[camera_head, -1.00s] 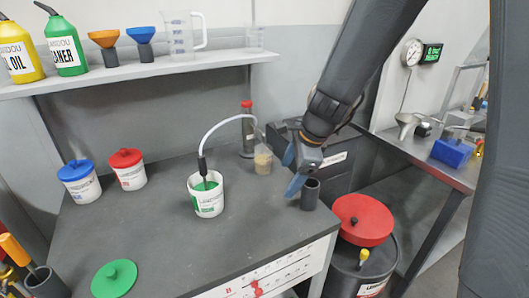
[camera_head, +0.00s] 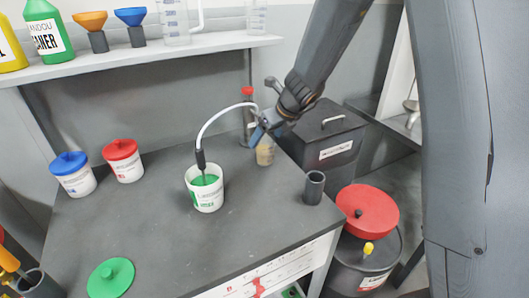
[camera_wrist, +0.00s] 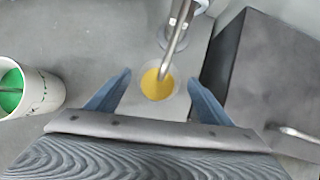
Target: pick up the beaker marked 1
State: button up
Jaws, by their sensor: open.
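A small clear beaker with yellow-tan contents (camera_head: 265,155) stands on the dark workbench (camera_head: 150,230), near its back right edge. No number can be read on it. In the wrist view this beaker (camera_wrist: 157,86) shows between the two blue fingers, with a grey metal tube crossing over it. My gripper (camera_head: 262,128) is open and empty, just above and partly in front of the beaker's top. In the wrist view my gripper (camera_wrist: 160,80) has one finger on each side of the beaker, with gaps visible.
A white tub with green contents (camera_head: 207,196) and a curved hose stands left of the beaker. A red-capped pump (camera_head: 248,115) stands behind. A black box (camera_head: 325,140) is right of my gripper; a dark cup (camera_head: 314,188) is in front.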

jog(key=shift+x, duration=1.2)
jog(key=c, duration=1.7)
jog(key=shift+r, duration=0.1)
jog(key=shift+r, duration=0.15)
